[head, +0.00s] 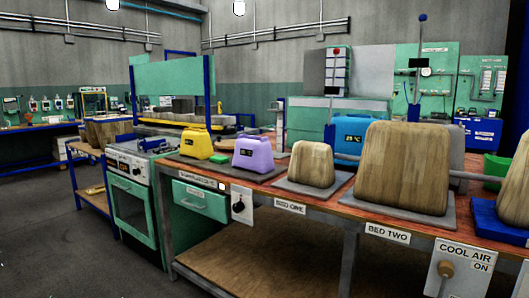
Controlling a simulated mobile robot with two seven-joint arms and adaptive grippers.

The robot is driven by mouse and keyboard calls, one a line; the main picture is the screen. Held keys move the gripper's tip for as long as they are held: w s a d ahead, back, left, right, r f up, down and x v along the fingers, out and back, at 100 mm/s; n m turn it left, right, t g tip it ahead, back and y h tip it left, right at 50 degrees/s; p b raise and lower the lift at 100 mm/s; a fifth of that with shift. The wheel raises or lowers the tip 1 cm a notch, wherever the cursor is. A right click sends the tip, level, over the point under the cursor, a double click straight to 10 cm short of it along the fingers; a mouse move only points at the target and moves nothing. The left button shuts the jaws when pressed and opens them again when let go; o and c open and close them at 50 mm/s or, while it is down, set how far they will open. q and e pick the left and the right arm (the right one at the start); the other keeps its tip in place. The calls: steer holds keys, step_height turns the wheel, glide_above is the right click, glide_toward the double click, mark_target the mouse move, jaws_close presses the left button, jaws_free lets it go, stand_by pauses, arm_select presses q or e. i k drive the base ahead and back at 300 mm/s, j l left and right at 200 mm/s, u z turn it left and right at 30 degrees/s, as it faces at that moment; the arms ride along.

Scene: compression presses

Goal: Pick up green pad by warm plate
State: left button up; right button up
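A small flat green pad (219,158) lies on the long workbench (262,181), between a yellow device (196,144) and a purple device (256,153). A larger green block (497,166) stands at the right end of the bench, partly hidden behind a wooden block. I cannot read a label that marks a warm plate. The small label on the bench edge left of the dial is too blurred to read. Neither of my grippers shows in the head view.
Wooden blocks stand on grey plates (304,189) labelled BED ONE and BED TWO, and one on a blue plate (490,222). A blue device (352,138) stands behind. A green oven (133,187) adjoins the bench's left end. The floor (60,240) at the left is clear.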

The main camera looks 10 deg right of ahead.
mark_target(217, 159)
steer(key=j+z, duration=0.1)
steer(key=z, duration=0.25)
steer(key=i+j+z, duration=0.1)
steer(key=z, duration=0.25)
steer(key=j+z, duration=0.1)
steer(key=z, duration=0.2)
steer(key=j+z, duration=0.35)
steer(key=j, duration=0.2)
steer(key=j+z, duration=0.35)
steer(key=j, duration=0.2)
steer(key=j+z, duration=0.1)
steer(key=j, duration=0.25)
steer(key=k+j+z, duration=0.1)
steer(key=j, duration=0.3)
steer(key=k+j+z, duration=0.1)
steer(key=j, duration=0.25)
steer(key=k+j, duration=0.1)
steer(key=j, duration=0.25)
steer(key=k+j, duration=0.1)
steer(key=j, duration=0.3)
steer(key=k+j, duration=0.15)
steer(key=j, duration=0.2)
steer(key=i+z, duration=0.05)
